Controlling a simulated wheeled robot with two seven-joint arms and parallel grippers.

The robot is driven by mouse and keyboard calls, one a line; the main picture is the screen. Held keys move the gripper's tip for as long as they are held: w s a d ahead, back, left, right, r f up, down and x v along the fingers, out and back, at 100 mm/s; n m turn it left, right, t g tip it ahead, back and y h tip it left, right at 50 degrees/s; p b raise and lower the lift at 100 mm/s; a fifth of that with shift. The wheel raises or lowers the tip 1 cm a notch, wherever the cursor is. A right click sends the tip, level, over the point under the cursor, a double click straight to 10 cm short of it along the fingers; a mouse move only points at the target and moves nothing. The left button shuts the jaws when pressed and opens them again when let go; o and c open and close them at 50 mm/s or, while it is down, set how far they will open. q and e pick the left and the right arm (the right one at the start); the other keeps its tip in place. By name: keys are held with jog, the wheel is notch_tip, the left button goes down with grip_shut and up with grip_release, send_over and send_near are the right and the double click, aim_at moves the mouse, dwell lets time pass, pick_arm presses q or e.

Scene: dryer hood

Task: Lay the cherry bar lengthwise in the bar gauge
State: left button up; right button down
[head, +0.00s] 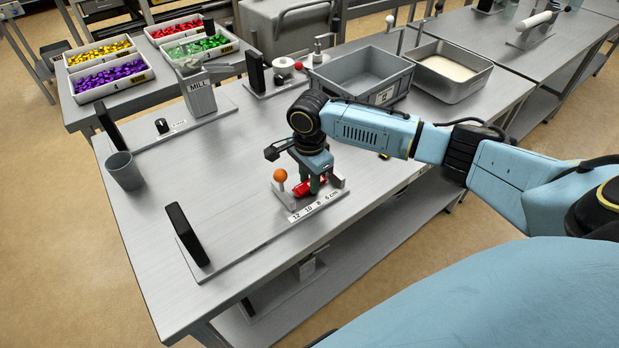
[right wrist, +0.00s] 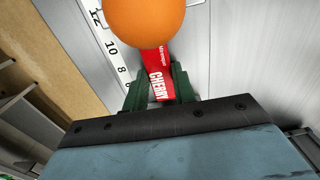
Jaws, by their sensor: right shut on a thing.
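The cherry bar (head: 309,187) is red with white CHERRY lettering, which reads clearly in the right wrist view (right wrist: 157,82). My right gripper (head: 315,183) is shut on it; its green fingers stand on either side of the bar. The bar is over the bar gauge (head: 319,207), roughly parallel to its printed centimetre scale. An orange ball knob (head: 280,175) at the gauge's left end hides the bar's far end in the wrist view. I cannot tell whether the bar touches the gauge floor. My left gripper is out of view.
A grey bin (head: 362,75) and a steel tray of white powder (head: 450,66) stand at the back right. A mill (head: 199,95), a grey cup (head: 125,170) and a black upright plate (head: 187,234) stand to the left. The table between them is mostly clear.

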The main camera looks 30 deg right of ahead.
jog(key=c, duration=1.1)
grip_release()
jog(key=shift+f, duration=0.1)
jog(key=shift+c, duration=0.2)
notch_tip(320, 180, up, 12)
jog(key=p, duration=0.1)
